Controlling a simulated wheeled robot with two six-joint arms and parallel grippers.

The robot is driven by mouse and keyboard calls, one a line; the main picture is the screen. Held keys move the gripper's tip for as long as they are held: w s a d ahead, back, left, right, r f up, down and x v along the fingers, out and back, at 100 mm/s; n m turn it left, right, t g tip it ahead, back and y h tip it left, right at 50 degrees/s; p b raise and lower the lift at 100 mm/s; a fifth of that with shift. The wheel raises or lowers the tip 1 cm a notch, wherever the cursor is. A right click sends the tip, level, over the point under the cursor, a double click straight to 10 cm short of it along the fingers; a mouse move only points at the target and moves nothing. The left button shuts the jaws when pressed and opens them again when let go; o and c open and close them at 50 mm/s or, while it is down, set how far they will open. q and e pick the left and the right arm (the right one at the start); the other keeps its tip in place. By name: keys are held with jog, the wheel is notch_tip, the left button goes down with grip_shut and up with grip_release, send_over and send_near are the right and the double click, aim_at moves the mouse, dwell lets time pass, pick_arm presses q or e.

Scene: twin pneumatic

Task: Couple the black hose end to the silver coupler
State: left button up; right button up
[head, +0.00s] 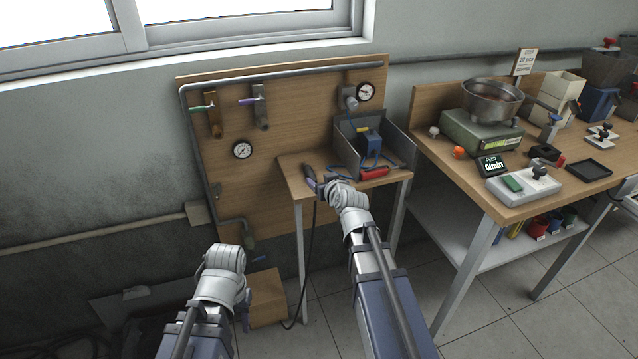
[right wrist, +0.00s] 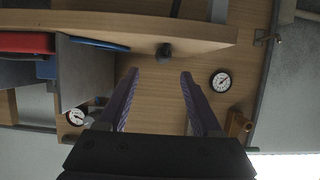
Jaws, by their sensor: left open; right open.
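The silver coupler (head: 261,106), with a purple lever, is mounted on the upper wooden panel; it does not show in the right wrist view. The black hose end (right wrist: 164,52) stands at the small table's edge in the right wrist view. Its black hose (head: 312,232) hangs down to the floor. My right gripper (head: 321,180) is at the table's left edge; in the right wrist view its fingers (right wrist: 157,88) are open and empty, the hose end beyond and between them. My left gripper (head: 245,310) is low left, open, mostly hidden behind its wrist.
A brass coupler (head: 213,118) with a green lever is left of the silver one. Gauges (head: 242,150) are on the panel. A grey bin (head: 347,147) and red object (head: 373,173) stand on the small table (head: 297,184). A workbench (head: 497,208) is at right.

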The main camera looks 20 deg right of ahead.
aim_at(312, 174)
jog(key=shift+b+x, duration=0.45)
jog(key=shift+x, duration=0.75)
jog(key=shift+a+b+x, duration=0.15)
jog(key=shift+b+x, duration=0.35)
jog(key=shift+x, duration=0.9)
jog(key=shift+a+b+x, duration=0.15)
jog(key=shift+b+x, duration=0.35)
jog(key=shift+x, duration=0.9)
jog(key=shift+s, duration=0.1)
grip_shut()
